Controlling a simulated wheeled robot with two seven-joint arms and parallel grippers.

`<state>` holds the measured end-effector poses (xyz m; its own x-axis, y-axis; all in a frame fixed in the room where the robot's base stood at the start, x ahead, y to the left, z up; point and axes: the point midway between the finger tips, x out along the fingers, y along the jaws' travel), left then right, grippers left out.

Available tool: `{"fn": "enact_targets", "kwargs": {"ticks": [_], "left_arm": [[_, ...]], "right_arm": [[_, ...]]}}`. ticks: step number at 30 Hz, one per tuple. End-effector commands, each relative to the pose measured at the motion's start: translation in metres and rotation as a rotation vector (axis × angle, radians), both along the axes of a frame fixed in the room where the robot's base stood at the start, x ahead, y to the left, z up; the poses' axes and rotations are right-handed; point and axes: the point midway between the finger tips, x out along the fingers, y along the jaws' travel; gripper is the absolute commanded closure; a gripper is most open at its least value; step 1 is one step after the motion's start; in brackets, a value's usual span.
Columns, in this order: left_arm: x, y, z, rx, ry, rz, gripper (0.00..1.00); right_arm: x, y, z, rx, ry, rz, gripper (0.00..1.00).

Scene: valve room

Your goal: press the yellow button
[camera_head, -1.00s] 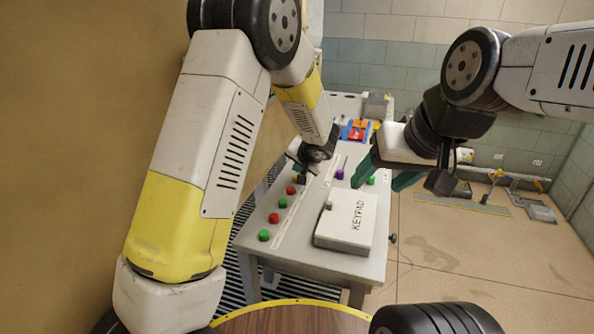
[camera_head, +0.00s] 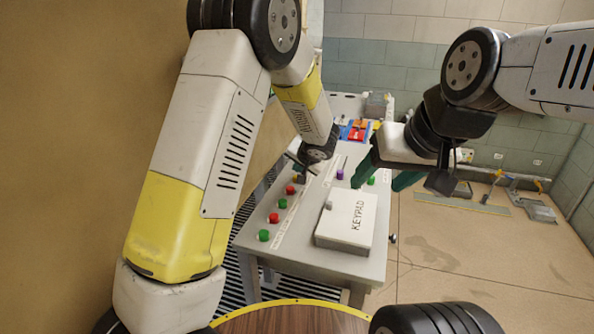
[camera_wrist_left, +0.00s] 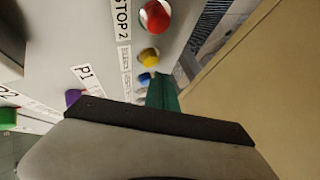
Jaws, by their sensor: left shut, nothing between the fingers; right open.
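The yellow button (camera_wrist_left: 149,55) is a small round knob on the grey console (camera_head: 262,232), between a red button (camera_wrist_left: 155,17) and a blue button (camera_wrist_left: 145,78) in the left wrist view. In the head view it is largely hidden by my left gripper (camera_head: 302,172), which is low over the button row. My left gripper's green fingertips (camera_wrist_left: 163,92) are shut and empty, beside the blue button in the wrist picture; whether they touch anything I cannot tell. My right gripper (camera_head: 386,178) is open and empty over the console's right side.
A white keypad box (camera_head: 345,220) stands on the console near its front. Other red and green buttons (camera_head: 264,235) line the left edge. A purple button (camera_head: 340,174) and a green one (camera_head: 372,181) are further right. The floor (camera_head: 450,250) to the right is mostly clear.

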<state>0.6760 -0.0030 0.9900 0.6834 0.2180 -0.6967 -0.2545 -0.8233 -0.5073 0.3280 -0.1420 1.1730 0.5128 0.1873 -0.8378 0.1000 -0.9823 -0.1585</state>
Motion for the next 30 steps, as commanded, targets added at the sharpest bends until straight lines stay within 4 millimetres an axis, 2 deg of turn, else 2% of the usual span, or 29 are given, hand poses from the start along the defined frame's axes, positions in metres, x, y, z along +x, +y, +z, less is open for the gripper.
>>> {"fn": "enact_targets", "kwargs": {"ticks": [19,30], "left_arm": [[-0.0001,0.0,-0.0003,0.0,0.0,0.0,1.0],[-0.0002,0.0002,-0.0085,0.0,0.0,0.0,1.0]], "right_arm": [[0.0,0.0,0.0,0.0,0.0,0.0,0.39],[0.0,0.0,0.0,0.0,0.0,0.0,0.39]]}}
